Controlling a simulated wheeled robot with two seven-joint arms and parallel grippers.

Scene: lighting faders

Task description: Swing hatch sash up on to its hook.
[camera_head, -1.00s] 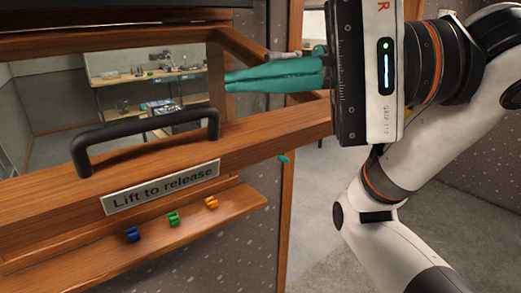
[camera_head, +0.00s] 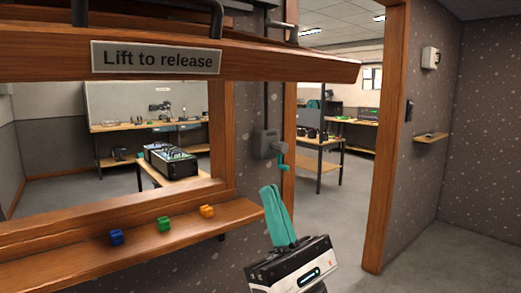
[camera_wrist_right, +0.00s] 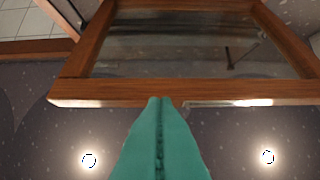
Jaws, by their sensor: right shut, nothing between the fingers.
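The wooden hatch sash (camera_head: 290,68), with its "Lift to release" plate (camera_head: 157,58), is swung up and spans the top of the head view. Its black handle (camera_head: 217,18) is partly cut off by the top edge. The sash (camera_wrist_right: 240,92) and its glass also show in the right wrist view. My right gripper (camera_head: 269,190) is shut and empty, its teal fingers pointing up below the sash and apart from it. In the wrist view its tips (camera_wrist_right: 159,100) overlap the sash's edge. I cannot make out whether the hook holds the sash. My left gripper is out of view.
Below the open hatch, a wooden shelf (camera_head: 60,261) holds a blue block (camera_head: 116,237), a green block (camera_head: 164,225) and an orange block (camera_head: 207,211). A grey wall box (camera_head: 266,143) with a teal crank (camera_head: 281,161) is behind my right gripper. A doorway is to the right.

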